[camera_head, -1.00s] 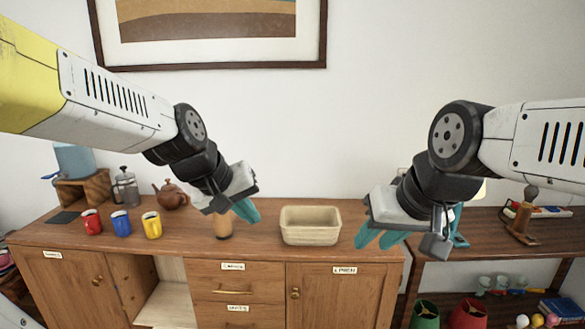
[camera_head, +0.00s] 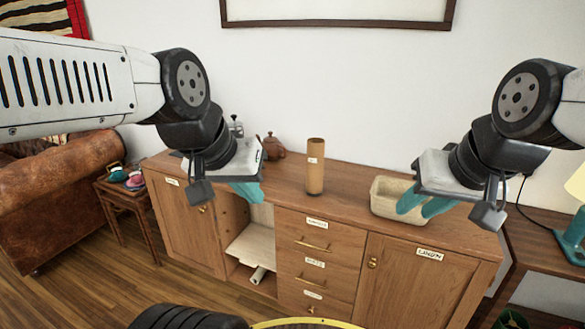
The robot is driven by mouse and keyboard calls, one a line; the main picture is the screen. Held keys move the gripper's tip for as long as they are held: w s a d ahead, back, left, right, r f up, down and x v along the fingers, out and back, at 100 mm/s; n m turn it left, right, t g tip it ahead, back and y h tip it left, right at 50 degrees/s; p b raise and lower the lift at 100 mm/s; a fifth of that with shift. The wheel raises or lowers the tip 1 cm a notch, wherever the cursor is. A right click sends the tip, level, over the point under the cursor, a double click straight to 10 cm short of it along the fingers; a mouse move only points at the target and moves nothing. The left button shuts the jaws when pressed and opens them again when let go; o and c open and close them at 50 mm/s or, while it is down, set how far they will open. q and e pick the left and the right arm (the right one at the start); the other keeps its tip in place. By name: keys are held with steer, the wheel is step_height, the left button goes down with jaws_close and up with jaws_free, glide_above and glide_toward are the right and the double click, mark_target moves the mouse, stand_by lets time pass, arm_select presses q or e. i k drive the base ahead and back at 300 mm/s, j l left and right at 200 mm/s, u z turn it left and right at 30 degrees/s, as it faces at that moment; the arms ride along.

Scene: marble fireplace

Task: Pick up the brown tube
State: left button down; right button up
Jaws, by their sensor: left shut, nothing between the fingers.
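The brown tube (camera_head: 315,172) stands upright on the wooden cabinet top, near the middle of the view, with a small white label on its side. My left gripper (camera_head: 248,191) is left of the tube, apart from it, with its teal fingers together and nothing held. My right gripper (camera_head: 423,206) is right of the tube, in front of the cream basin in the picture. Its teal fingers are spread and I see nothing between them.
The cream rectangular basin (camera_head: 383,206) sits right of the tube. A brown teapot (camera_head: 273,146) is behind my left gripper. The cabinet top around the tube is clear. A leather sofa (camera_head: 50,200) and small side table (camera_head: 128,197) stand at the left.

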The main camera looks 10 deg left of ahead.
mark_target(316, 145)
steer(key=u, duration=0.15)
steer(key=i+u, duration=0.25)
steer(key=i, duration=0.2)
steer(key=i+l+u, duration=0.2)
steer(key=i, duration=0.3)
